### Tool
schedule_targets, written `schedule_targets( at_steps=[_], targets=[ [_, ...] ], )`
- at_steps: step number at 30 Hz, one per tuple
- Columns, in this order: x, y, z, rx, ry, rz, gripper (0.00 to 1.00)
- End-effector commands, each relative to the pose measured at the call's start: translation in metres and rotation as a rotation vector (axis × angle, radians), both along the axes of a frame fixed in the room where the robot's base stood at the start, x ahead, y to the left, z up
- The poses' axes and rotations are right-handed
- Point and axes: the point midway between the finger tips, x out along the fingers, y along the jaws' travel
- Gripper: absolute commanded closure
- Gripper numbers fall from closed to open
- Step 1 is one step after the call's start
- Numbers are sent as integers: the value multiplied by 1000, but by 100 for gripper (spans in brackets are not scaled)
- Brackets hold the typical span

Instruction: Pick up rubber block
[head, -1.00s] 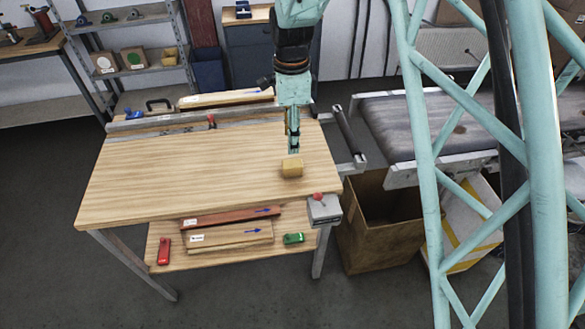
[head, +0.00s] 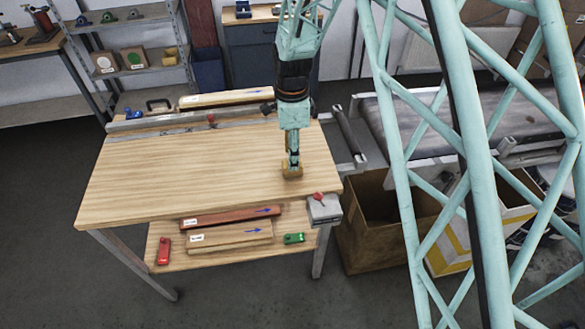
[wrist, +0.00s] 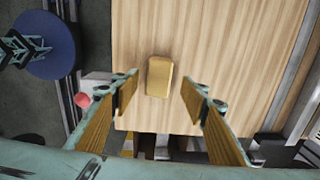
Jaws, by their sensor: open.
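The rubber block (head: 291,174) is a small tan-yellow block on the wooden table top, near its right front corner. In the wrist view the block (wrist: 160,77) lies between and slightly beyond my open fingers, with a gap on each side. My gripper (wrist: 158,85) is open and empty, its wood-coloured finger pads facing each other. In the head view my gripper (head: 292,163) is low over the block and hides part of it. I cannot tell there how far above the table the fingertips are.
The table top (head: 190,175) is clear to the left. A grey box with a red button (head: 322,207) sits at the right front corner. A metal fence (head: 160,127) runs along the back edge. A cardboard box (head: 385,225) and a conveyor (head: 410,130) stand to the right.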

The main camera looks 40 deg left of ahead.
Motion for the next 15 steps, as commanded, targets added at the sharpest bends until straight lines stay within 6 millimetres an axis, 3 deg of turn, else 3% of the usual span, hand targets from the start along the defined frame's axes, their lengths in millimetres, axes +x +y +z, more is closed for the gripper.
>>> schedule_targets(
  at_steps=[8,15],
  targets=[
    [0,-1,-5,-1,1,0,59],
    [-1,-3,-27,-1,1,0,59]
  ],
)
